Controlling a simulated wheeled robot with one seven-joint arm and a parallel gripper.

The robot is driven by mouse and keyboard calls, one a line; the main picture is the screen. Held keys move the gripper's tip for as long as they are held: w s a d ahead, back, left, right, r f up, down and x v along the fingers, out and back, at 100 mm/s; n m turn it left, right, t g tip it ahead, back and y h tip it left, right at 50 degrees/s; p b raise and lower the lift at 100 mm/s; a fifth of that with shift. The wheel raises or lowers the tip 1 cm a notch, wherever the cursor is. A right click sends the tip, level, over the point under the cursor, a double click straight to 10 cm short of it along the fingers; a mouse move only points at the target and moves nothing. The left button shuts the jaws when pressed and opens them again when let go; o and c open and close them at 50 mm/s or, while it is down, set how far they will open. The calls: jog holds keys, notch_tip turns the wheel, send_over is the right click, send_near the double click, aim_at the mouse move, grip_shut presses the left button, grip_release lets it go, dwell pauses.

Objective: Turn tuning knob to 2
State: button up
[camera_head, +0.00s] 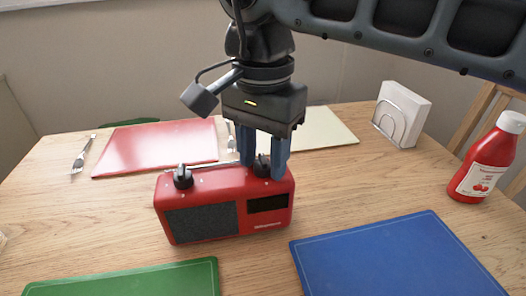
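A red radio (222,207) stands upright on the wooden table. Its front has a dark speaker grille at the left and a dark display at the right. One black knob (183,177) sits on top at the left. Another black knob (262,166) sits on top at the right. My gripper (263,172) points down over the right knob, with one blue finger on each side of it. I cannot tell whether the fingers touch the knob. The knob markings are too small to read, and I cannot tell which knob is the tuning knob.
Placemats lie around the radio: red (155,145), pale green (325,128), blue (395,262) and green (130,280). A ketchup bottle (487,165) and a napkin holder (398,125) stand at the right. A fork (82,156) lies at the left.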

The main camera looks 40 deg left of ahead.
grip_shut()
jog(key=shift+m, duration=0.4)
jog(key=m, duration=0.3)
jog(key=shift+w+r+p, duration=0.1)
jog(key=shift+p, duration=0.25)
jog(key=m, duration=0.5)
jog(key=shift+p, duration=0.3)
jog(key=m, duration=0.5)
jog(key=shift+m, duration=2.2)
